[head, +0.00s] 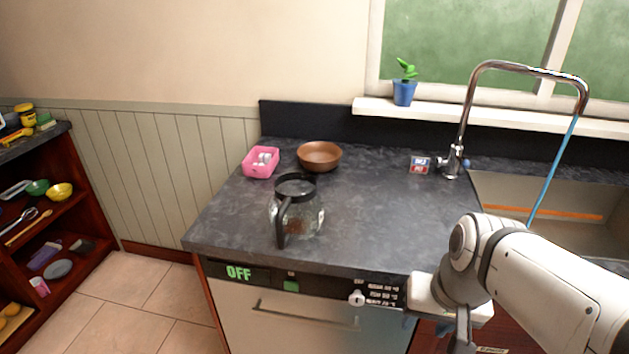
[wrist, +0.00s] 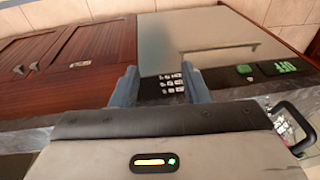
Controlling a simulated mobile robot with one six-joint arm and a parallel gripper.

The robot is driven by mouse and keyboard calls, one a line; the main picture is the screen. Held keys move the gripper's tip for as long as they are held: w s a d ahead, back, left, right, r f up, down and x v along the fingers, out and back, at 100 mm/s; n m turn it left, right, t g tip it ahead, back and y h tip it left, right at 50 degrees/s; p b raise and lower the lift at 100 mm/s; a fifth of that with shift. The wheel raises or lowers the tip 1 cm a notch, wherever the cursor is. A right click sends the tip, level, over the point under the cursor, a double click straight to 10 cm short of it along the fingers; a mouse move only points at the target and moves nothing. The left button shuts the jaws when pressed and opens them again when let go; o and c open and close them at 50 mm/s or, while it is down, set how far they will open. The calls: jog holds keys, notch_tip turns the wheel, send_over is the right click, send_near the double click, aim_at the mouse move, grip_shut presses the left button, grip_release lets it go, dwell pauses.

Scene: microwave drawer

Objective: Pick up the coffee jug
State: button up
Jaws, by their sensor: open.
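The coffee jug (head: 309,219) is clear glass with a black rim and black handle. It stands upright on the dark countertop near its front edge, left of the sink, with its handle towards the front. Its black handle and part of its glass also show at the right edge of the wrist view (wrist: 292,128).
A pink basket (head: 261,162) and a brown bowl (head: 319,156) stand behind the jug. A tap (head: 456,150) with a blue water stream is at the sink (head: 550,199). The counter (head: 380,215) right of the jug is clear.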

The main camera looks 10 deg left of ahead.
aim_at(293, 213)
jog(key=w+a+f+m+g+y+b, duration=0.1)
jog(key=a+f+m+y+b, duration=0.15)
jog(key=a, duration=0.25)
jog(key=w+a+f+m+g+y+b, duration=0.1)
jog(key=a+f+m+y, duration=0.15)
jog(key=a, duration=0.25)
jog(key=w+a+r+m+t+y+b, duration=0.3)
jog(key=w+a+m+t+y+b, duration=0.2)
jog(key=w+a+m+y, duration=0.6)
jog(key=w+a+m+b, duration=0.1)
jog(key=w+a+m, duration=0.4)
jog(key=a, duration=0.3)
jog(key=shift+w+a+t, duration=0.15)
jog(key=shift+w+t, duration=0.25)
jog(key=shift+w, duration=0.5)
jog(key=shift+c, duration=0.3)
grip_shut()
